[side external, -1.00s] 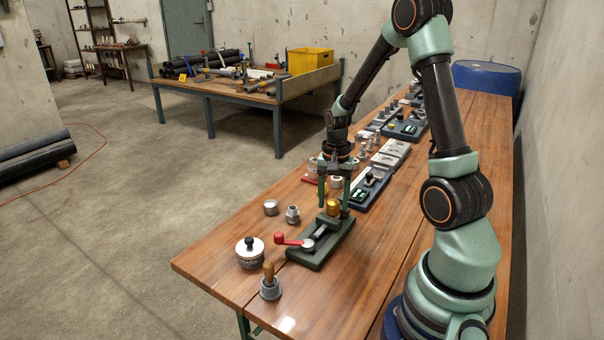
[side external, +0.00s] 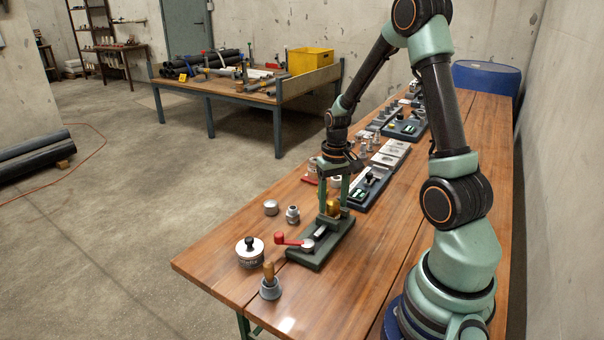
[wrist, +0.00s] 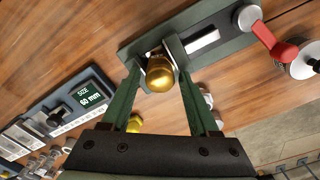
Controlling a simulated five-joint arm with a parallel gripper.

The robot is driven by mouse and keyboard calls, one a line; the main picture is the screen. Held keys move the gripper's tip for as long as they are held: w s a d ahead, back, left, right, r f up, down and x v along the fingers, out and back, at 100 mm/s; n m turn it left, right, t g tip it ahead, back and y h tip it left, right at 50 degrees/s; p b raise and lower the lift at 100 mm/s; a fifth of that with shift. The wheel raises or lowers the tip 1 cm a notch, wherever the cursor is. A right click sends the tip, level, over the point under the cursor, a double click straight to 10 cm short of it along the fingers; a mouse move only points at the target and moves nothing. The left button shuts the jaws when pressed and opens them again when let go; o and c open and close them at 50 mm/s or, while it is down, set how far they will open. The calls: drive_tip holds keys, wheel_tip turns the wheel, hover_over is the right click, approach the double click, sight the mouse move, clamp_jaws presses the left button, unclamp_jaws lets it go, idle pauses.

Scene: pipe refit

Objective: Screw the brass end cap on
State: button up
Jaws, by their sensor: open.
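The brass end cap (side external: 333,207) is a rounded gold piece at the far end of a dark green clamp fixture (side external: 318,248) on the wooden bench. It also shows in the wrist view (wrist: 160,76), at the fixture's left end. My gripper (side external: 334,210) points down over it, with green fingers. In the wrist view my open gripper (wrist: 158,72) has one finger on each side of the cap, with small gaps that look clear. Whatever the cap sits on is mostly hidden beneath it.
The fixture has a red-handled lever (side external: 290,241). Near it stand a round tin with a black knob (side external: 249,252), a wooden-handled tool (side external: 269,281) and small metal fittings (side external: 292,214).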

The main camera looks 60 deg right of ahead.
idle(0.3)
drive_tip(key=n, duration=0.6)
drive_tip(key=m, duration=0.3)
drive_tip(key=shift+m, duration=0.3)
drive_tip(key=m, duration=0.5)
idle(0.3)
clamp_jaws()
